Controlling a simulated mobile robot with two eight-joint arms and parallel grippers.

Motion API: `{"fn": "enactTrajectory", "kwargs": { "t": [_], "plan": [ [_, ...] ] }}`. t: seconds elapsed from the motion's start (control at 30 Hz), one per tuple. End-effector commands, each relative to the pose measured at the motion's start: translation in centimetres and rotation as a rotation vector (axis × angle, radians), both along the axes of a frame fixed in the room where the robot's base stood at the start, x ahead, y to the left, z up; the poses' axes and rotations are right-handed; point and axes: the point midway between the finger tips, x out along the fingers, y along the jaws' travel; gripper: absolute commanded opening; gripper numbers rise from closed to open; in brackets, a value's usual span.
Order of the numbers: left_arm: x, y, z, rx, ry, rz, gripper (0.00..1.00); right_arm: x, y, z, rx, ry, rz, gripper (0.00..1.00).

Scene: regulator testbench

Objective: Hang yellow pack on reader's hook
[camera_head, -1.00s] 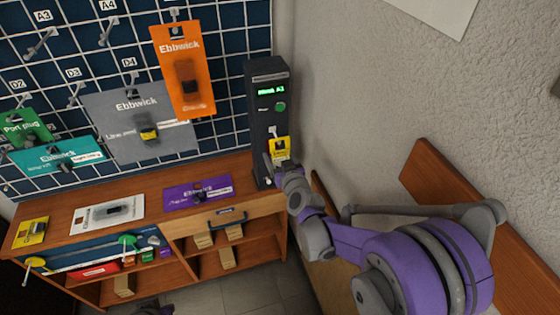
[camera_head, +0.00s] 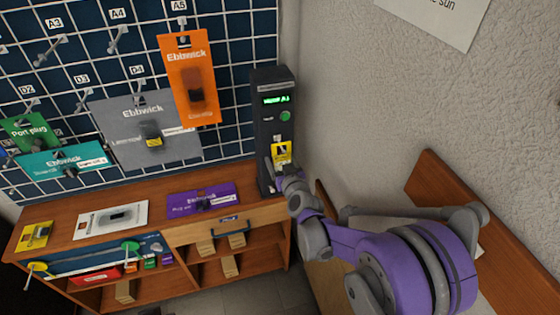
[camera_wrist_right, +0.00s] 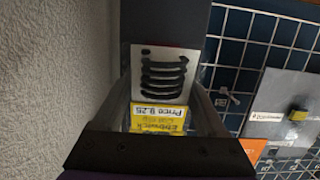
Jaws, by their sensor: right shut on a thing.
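A small yellow pack (camera_head: 281,153) is at the front of the dark reader (camera_head: 272,100), below its green display and button. My right gripper (camera_head: 273,168) is at the lower front of the reader and shut on this pack. In the right wrist view the yellow pack (camera_wrist_right: 158,118) lies between the two fingers, its printing upside down. A pale panel with black coil-like marks (camera_wrist_right: 160,72) shows just beyond it. A small pale part, perhaps the hook, shows at the pack's top; I cannot tell whether the pack is on it. My left gripper is not in view.
An orange pack (camera_head: 190,80) and a grey pack (camera_head: 145,135) hang on the wire grid left of the reader. A purple pack (camera_head: 203,201), a white pack (camera_head: 112,219) and another yellow pack (camera_head: 36,236) lie on the wooden counter (camera_head: 155,200). The wall (camera_head: 345,110) is close on the right.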

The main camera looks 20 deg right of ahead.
Motion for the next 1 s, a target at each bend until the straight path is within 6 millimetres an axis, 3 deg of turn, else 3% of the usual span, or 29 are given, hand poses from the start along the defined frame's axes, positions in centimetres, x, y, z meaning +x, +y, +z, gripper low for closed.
{"fn": "enactTrajectory", "kwargs": {
  "t": [0.23,0.27,0.4,0.73,1.0],
  "plan": [
    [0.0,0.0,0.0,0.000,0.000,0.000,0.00,0.0,0.0,0.0,0.000,0.000,0.000,0.19],
    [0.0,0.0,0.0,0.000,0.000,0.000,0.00,0.0,0.0,0.0,0.000,0.000,0.000,0.76],
    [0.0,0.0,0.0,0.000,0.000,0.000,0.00,0.0,0.0,0.0,0.000,0.000,0.000,1.00],
    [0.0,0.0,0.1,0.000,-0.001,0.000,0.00,-0.6,0.0,0.2,0.000,0.000,0.000,1.00],
    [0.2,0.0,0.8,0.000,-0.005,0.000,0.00,-5.5,-0.2,1.3,0.001,-0.001,0.000,1.00]
  ]
}}
